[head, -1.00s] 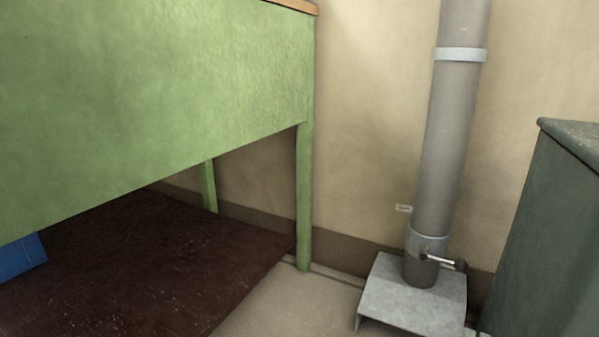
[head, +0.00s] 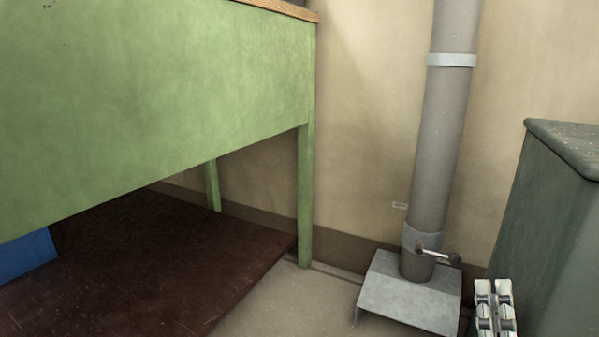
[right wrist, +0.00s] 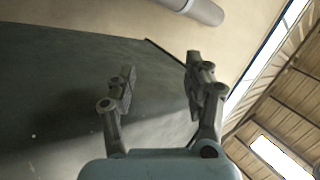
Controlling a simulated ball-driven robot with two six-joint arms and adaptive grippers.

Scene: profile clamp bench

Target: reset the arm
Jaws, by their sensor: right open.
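My right gripper (head: 494,288) shows at the lower right of the head view, in front of the dark green cabinet. Its two fingers also show in the right wrist view (right wrist: 160,76), apart and with nothing between them. The gripper is open and empty. The rest of the right arm is out of the head view. My left gripper is not in any view.
A dark green cabinet (head: 550,215) stands at the right; its surface (right wrist: 50,90) fills the left of the wrist view. A grey pipe (head: 445,140) rises from a metal base (head: 405,295). A green bench (head: 160,90) with a blue thing (head: 25,255) beneath stands left.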

